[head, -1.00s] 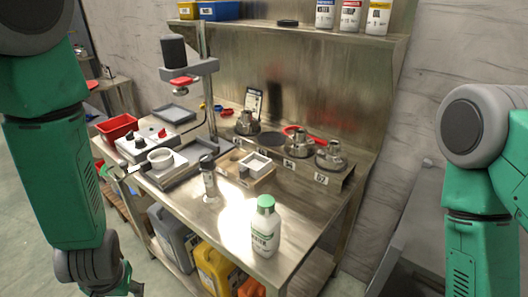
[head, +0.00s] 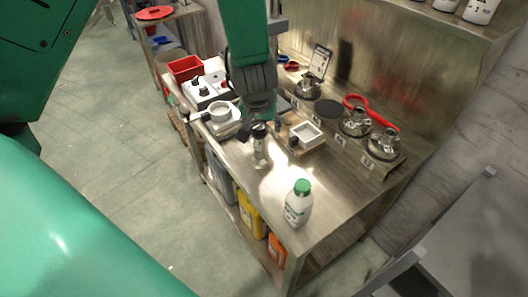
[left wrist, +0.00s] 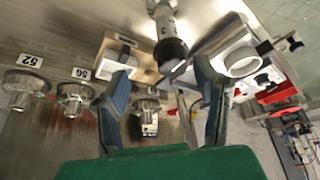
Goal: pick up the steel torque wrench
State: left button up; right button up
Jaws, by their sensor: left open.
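I cannot make out a wrench shape for certain. A slim steel cylinder with a black top (head: 260,148) stands upright on the steel bench (head: 325,205). In the left wrist view a steel cylinder with a dark end (left wrist: 168,38) points between my fingers, apart from them. My left gripper (head: 260,112) is over the bench, just behind and above the cylinder; its two blue-grey fingers (left wrist: 162,76) are spread and empty in the left wrist view. My right gripper is not in view.
A white bottle with a green cap (head: 298,204) stands near the front edge. A square white tray (head: 305,135), steel fittings (head: 384,143), a red ring-shaped tool (head: 372,108), a white control box (head: 208,88) and a red bin (head: 186,68) crowd the bench. The floor at left is clear.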

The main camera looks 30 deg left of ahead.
aim_at(259, 129)
pick_arm(q)
jog(key=a+f, duration=0.1)
jog(key=w+f, duration=0.1)
jog(key=f, duration=0.1)
jog(key=a+f, duration=0.1)
jog(key=f, duration=0.1)
jog(key=shift+w+a+f, duration=0.2)
jog(key=shift+w+a, duration=0.1)
jog(key=shift+w+f, duration=0.25)
jog(key=shift+f, duration=0.1)
jog(key=shift+d, duration=0.15)
jog(key=shift+s+d+r, duration=0.1)
grip_shut()
